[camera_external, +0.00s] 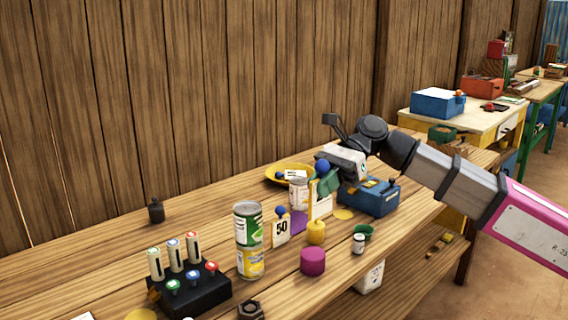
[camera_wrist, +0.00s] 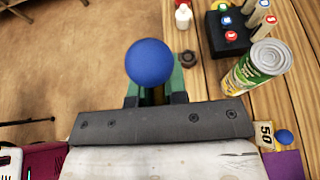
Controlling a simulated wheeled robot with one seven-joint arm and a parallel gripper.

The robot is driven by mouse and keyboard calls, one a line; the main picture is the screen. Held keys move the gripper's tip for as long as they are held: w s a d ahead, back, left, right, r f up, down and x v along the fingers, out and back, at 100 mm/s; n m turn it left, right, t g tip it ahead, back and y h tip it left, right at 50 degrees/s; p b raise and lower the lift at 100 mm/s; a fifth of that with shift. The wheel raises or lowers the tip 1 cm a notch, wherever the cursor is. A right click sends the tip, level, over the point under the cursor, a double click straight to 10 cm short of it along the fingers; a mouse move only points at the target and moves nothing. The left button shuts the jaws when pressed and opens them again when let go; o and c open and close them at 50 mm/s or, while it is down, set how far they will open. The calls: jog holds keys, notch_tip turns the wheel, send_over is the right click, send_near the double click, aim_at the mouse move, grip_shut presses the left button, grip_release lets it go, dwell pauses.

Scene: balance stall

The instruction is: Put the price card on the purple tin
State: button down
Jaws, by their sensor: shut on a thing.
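My gripper (camera_external: 328,182) has green fingers and is shut on a price card (camera_external: 319,207) with a blue ball on top, held above the table. In the wrist view the blue ball (camera_wrist: 149,62) sits between the fingers; the card below it is hidden. A short purple-magenta tin (camera_external: 313,262) stands near the table's front edge, in front of and below the gripper. A second card marked 50 (camera_external: 281,232), also with a blue ball, stands left of the gripper; it shows in the wrist view (camera_wrist: 265,134) at the lower right.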

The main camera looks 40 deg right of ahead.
aim_at(331, 210)
jog(key=s+f, duration=0.1)
jog(key=f, duration=0.2)
jog(key=s+f, duration=0.1)
jog(key=f, duration=0.1)
jog(key=shift+s+d, duration=0.2)
jog(key=shift+s, duration=0.1)
jog(key=shift+w+d+f, duration=1.05)
jog(key=shift+w+f, duration=0.6)
jog(key=shift+f, duration=0.25)
jog(key=shift+w+d+f, duration=1)
jog(key=shift+w+f, duration=0.6)
jog(key=shift+f, duration=0.25)
jog(key=shift+w+d+f, duration=1.05)
jog(key=shift+w+f, duration=0.6)
jog(key=shift+f, duration=0.25)
jog(key=c, duration=1.5)
grip_release()
jog(key=shift+f, duration=0.15)
jog(key=o, duration=0.4)
jog(key=shift+c, duration=0.2)
